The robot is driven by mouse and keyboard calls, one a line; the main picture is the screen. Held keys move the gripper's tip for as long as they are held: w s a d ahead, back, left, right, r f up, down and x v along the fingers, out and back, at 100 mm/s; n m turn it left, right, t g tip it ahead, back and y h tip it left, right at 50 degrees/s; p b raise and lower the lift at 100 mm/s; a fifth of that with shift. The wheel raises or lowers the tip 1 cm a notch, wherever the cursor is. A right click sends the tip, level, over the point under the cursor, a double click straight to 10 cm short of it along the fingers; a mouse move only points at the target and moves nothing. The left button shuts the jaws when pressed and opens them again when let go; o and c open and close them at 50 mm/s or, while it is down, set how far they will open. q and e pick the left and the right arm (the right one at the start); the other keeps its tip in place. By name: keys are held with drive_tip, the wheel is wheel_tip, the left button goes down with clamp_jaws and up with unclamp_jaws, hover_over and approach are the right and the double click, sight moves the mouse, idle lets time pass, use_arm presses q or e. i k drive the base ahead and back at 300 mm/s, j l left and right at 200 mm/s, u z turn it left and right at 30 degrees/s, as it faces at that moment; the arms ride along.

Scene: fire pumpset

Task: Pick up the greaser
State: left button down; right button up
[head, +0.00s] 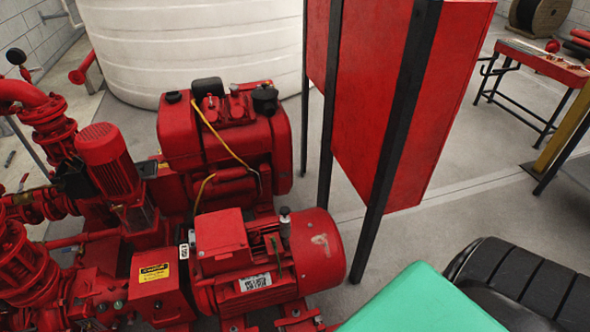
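A small upright fitting (285,222) with a dark cap and a pale grey body stands on top of the red electric motor (322,247). It looks like the greaser, but it is too small to be certain. The motor lies at the bottom centre, with a terminal box (221,233) to the left of the fitting. Neither of my grippers is in view, and nothing is seen touching the fitting.
A red engine (225,140) stands behind the motor; red pumps and pipes (105,160) fill the left. A red panel on black posts (395,100) rises right of the motor. A teal surface (425,305) and black ribbed shape (525,280) fill the lower right. A red workbench (545,62) stands far right.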

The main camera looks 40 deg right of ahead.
sight(285, 224)
drive_tip(key=j+z, duration=0.1)
drive_tip(key=z, duration=0.3)
drive_tip(key=j+z, duration=0.1)
drive_tip(key=z, duration=0.3)
drive_tip(key=k+z, duration=0.1)
drive_tip(key=z, duration=0.3)
